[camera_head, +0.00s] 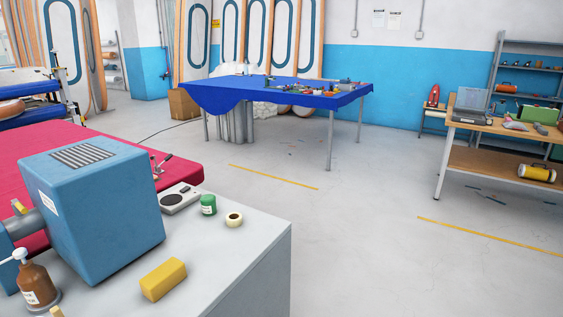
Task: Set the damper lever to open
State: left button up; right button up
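A blue box-shaped unit (105,220) with a dark slatted grille (97,153) on top stands on a light grey bench at the left front. A grey pipe (32,222) leaves its left side. A small yellow piece (19,206) stands up at this pipe near the left picture edge. It may be the damper lever, but it is too small and cut off to tell its setting. A white label (47,202) is on the unit's side. Neither of my grippers is in view.
On the grey bench (235,265) are a brown pump bottle (36,283), a yellow block (163,279), a tape roll (233,219), a green jar (208,205) and a control box (179,198). A red-topped table (50,145) lies behind. The floor (380,230) at right is clear.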

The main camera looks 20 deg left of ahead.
aim_at(20, 206)
jog(key=i+u, duration=0.15)
jog(key=u, duration=0.25)
jog(key=i+u, duration=0.15)
jog(key=u, duration=0.2)
jog(key=i+u, duration=0.1)
jog(key=u, duration=0.3)
jog(key=i+l+u, duration=0.15)
jog(key=u, duration=0.25)
jog(key=i+u, duration=0.25)
jog(key=u, duration=0.25)
jog(key=i+l+u, duration=0.2)
jog(key=u, duration=0.25)
jog(key=k+j+u, duration=0.15)
jog(key=j+u, duration=0.15)
jog(key=j, duration=0.65)
jog(key=j+u, duration=0.3)
jog(key=j, duration=0.65)
